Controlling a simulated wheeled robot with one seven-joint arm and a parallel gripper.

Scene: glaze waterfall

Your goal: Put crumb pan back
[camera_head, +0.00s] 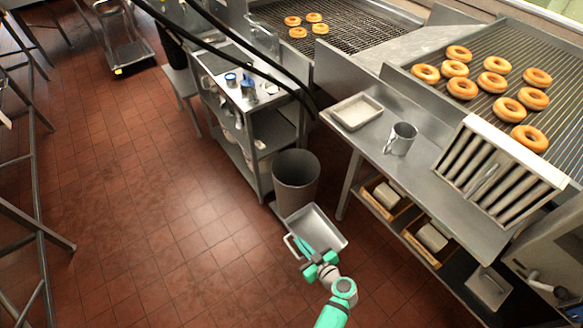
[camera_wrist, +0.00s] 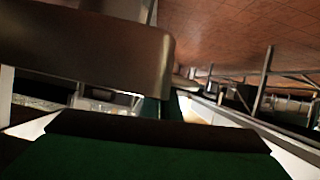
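A grey metal crumb pan (camera_head: 322,226) with a loop handle at its near side shows in the middle of the head view, over the red tiled floor. My green gripper (camera_head: 314,260) is at the pan's near edge and appears shut on its handle. In the wrist view a large, dark, rounded metal piece (camera_wrist: 90,50) fills the upper left, close to the camera, and a green part of my gripper shows along the bottom. The fingertips and the exact grip are hidden.
A round grey bin (camera_head: 296,180) stands just beyond the pan. A steel table (camera_head: 372,140) to the right carries a shallow tray (camera_head: 357,111), a metal pitcher (camera_head: 401,138) and a slatted rack (camera_head: 497,172). Another small pan (camera_head: 488,288) is at lower right.

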